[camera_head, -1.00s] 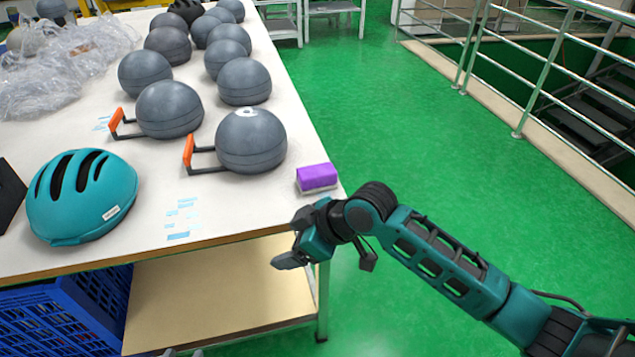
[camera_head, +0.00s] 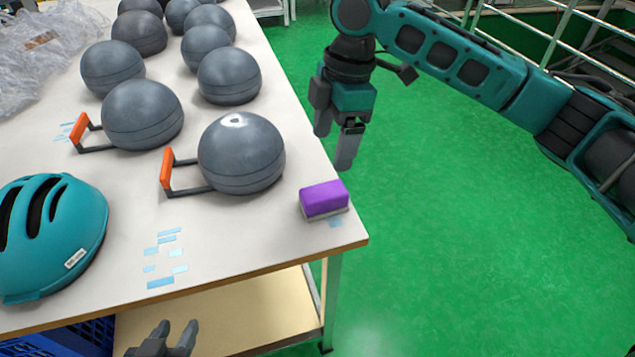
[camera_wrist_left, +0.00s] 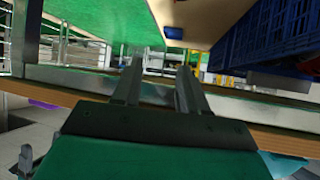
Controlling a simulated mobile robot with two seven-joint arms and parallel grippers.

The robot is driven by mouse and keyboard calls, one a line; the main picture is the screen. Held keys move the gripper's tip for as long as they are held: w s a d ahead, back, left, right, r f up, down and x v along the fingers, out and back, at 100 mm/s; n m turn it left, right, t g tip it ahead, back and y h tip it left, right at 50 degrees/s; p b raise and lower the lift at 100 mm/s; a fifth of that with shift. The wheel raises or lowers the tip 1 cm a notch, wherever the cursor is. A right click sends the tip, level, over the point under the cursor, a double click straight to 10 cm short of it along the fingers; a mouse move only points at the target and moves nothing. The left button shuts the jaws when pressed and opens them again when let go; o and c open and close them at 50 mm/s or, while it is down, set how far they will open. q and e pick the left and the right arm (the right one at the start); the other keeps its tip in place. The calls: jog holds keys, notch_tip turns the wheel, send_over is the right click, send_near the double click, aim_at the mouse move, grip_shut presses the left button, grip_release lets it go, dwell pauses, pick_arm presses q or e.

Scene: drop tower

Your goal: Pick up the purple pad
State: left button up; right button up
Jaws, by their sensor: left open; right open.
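The purple pad (camera_head: 324,199) lies on the white table near its front right corner, with a grey layer under it. My right gripper (camera_head: 336,148) is open and empty, pointing down above and behind the pad, near the table's right edge. My left gripper (camera_head: 172,338) is at the bottom of the head view, in front of the table's front edge and to the left of the pad. Its open, empty fingers also show in the left wrist view (camera_wrist_left: 160,82). A small purple patch at the left of that view may be the pad (camera_wrist_left: 42,104).
A teal helmet (camera_head: 52,235) sits at the left. The table (camera_head: 230,240) has a lower shelf (camera_head: 240,318). Green floor is clear at right.

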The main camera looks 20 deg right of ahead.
jog(key=b, duration=0.1)
send_over(325, 191)
jog(key=f, duration=0.6)
jog(key=shift+s+f, duration=0.3)
jog(key=shift+f, duration=0.1)
jog(key=shift+f+b, duration=0.3)
jog(key=shift+f, duration=0.3)
jog(key=f, duration=0.3)
jog(key=f+b, duration=0.1)
jog(key=shift+w+f, duration=0.15)
jog(key=shift+w, duration=0.15)
pick_arm(q)
jog(key=shift+s+d+f, duration=0.25)
jog(key=shift+d+f, duration=0.4)
jog(key=shift+f, duration=0.2)
pick_arm(e)
jog(key=shift+f, duration=0.1)
pick_arm(q)
jog(key=shift+r, duration=0.2)
jog(key=shift+s+a+r+p, duration=0.1)
jog(key=shift+s+p, duration=0.15)
jog(key=shift+p, duration=0.2)
pick_arm(e)
jog(key=shift+f, duration=0.25)
jog(key=c, duration=1)
pick_arm(q)
jog(key=shift+w+r, duration=0.15)
jog(key=shift+w, duration=0.1)
pick_arm(e)
jog(key=shift+c, duration=0.2)
